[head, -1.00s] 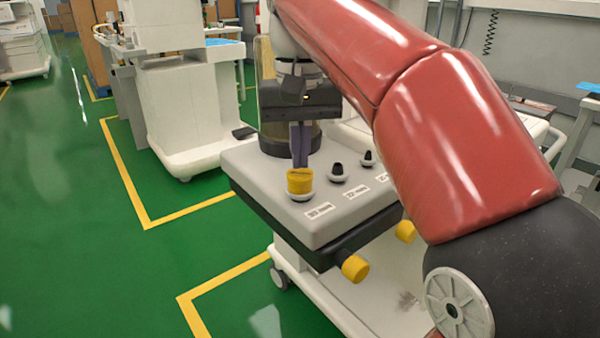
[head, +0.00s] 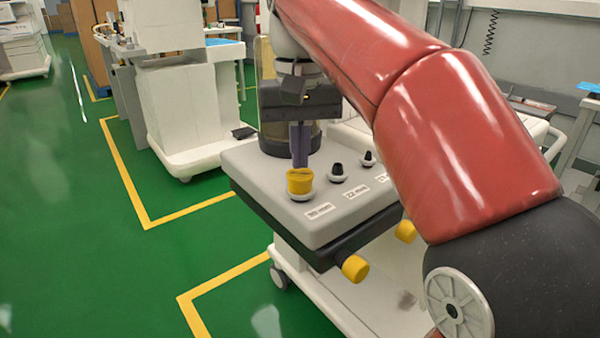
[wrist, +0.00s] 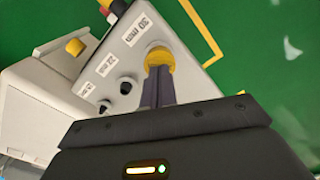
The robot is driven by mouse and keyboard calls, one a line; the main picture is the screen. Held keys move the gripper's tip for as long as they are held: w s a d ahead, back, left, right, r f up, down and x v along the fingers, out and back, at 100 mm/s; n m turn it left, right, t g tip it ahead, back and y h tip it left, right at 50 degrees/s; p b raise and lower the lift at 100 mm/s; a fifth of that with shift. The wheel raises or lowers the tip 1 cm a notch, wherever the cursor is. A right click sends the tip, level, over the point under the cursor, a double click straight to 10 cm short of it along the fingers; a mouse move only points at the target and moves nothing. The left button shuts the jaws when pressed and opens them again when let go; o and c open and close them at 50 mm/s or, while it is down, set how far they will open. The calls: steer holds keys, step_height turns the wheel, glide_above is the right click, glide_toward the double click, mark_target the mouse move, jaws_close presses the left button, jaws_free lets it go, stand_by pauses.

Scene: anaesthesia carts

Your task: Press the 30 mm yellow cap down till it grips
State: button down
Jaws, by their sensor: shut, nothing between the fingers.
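The yellow cap (head: 300,182) sits upright over the port labelled 30 mm, at the near left corner of the grey cart top (head: 250,165). A pale ring shows around its base. My gripper (head: 300,164) points straight down with its fingers together, and the fingertips are at the cap's top, seemingly touching it. In the wrist view the shut fingers (wrist: 158,92) reach the yellow cap (wrist: 159,58) and hide part of it. How far down the cap sits on the port cannot be told.
Two smaller dark ports, a middle one (head: 337,172) and a far one (head: 368,159), stand uncapped to the right. A dark translucent canister (head: 275,138) stands behind my gripper. Green floor lies free at left.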

steer(key=shift+f+b, duration=0.65)
steer(key=shift+f, duration=0.2)
stand_by(0.3)
stand_by(0.4)
step_height(320, 180, up, 3)
steer(key=p, duration=0.3)
steer(key=shift+r+p, duration=0.55)
steer(key=shift+r, duration=1.5)
steer(key=shift+f, duration=0.1)
